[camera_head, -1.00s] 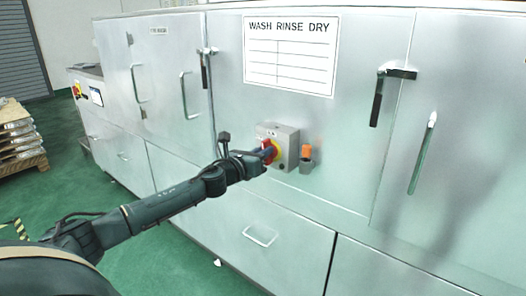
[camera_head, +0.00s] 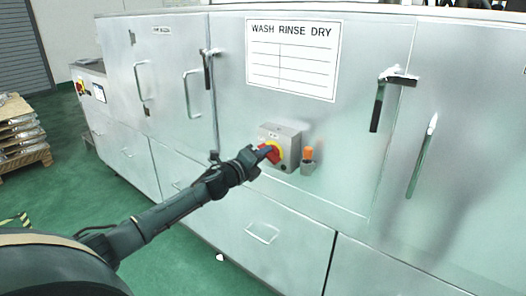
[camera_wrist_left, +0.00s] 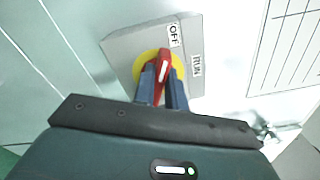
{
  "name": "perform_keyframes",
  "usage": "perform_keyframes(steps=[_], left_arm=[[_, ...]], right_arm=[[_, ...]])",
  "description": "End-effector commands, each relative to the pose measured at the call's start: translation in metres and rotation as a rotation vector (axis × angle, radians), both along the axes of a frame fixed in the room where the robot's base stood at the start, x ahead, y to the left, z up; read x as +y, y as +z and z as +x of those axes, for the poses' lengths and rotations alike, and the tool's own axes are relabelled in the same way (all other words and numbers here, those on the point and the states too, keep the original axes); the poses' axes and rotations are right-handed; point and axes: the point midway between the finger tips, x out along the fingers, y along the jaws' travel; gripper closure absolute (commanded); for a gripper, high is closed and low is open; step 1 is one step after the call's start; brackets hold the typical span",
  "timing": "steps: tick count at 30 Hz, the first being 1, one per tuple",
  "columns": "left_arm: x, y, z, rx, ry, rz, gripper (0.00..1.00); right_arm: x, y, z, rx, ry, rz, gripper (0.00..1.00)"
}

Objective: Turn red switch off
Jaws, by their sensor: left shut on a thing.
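The red switch (camera_head: 271,153) is a rotary knob on a yellow disc, mounted on a grey switch box (camera_head: 291,150) on the machine's front. In the left wrist view the red knob (camera_wrist_left: 164,64) sits between my left gripper's two fingers (camera_wrist_left: 163,88), which are shut on it. Its white mark points up toward the OFF label (camera_wrist_left: 174,36); the RUN label (camera_wrist_left: 196,66) lies to the right. In the head view my left gripper (camera_head: 262,157) reaches the box from the lower left and partly hides the knob. My right gripper is not in view.
An orange lamp or button (camera_head: 308,153) on a grey mount sits right of the box. The metal machine (camera_head: 340,190) has protruding door handles, such as a black-gripped latch (camera_head: 377,108). A pallet stack (camera_head: 20,135) stands at far left.

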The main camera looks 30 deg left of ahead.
Motion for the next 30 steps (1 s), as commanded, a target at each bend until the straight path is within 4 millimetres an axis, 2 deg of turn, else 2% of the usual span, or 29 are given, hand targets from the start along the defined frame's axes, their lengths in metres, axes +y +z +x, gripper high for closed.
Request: perform_keyframes(steps=[8, 15, 30], left_arm=[[0.0009, -0.0019, 0.0000, 0.021, 0.001, -0.239, 1.00], [0.0009, -0.0038, 0.0000, 0.032, 0.000, -0.386, 1.00], [0.0011, -0.0059, 0.0001, 0.039, 0.000, -0.487, 1.00]], right_arm=[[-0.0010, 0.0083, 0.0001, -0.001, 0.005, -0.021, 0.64], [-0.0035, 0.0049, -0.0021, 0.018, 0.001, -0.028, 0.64], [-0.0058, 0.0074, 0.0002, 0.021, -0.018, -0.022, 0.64]])
